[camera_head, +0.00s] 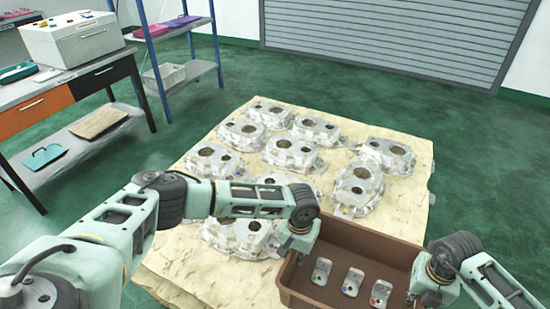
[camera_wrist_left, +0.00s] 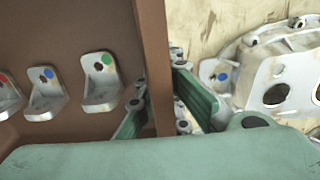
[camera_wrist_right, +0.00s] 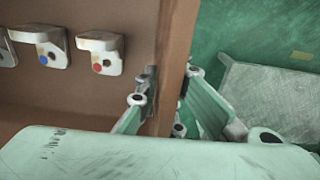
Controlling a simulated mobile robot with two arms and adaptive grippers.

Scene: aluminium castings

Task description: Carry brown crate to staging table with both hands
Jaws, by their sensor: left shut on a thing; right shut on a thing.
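The brown crate (camera_head: 355,243) is at the lower right of the head view, in front of the near right part of the pale block of castings. Three small metal brackets (camera_head: 352,281) with green, blue and red dots lie in it. My left gripper (camera_wrist_left: 165,105) is shut on one side wall of the crate, one finger inside and one outside. My right gripper (camera_wrist_right: 168,105) is shut on the opposite wall in the same way. In the head view the fingertips are largely hidden. The staging table cannot be made out for certain.
Several aluminium castings (camera_head: 291,152) stand on the pale rough-topped block (camera_head: 240,112). A workbench (camera_head: 75,82) with a white box (camera_head: 75,40) stands at the left, with a blue shelf rack (camera_head: 185,75) behind it. Green floor is clear at the back and right. A grey shutter (camera_head: 390,35) closes the back.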

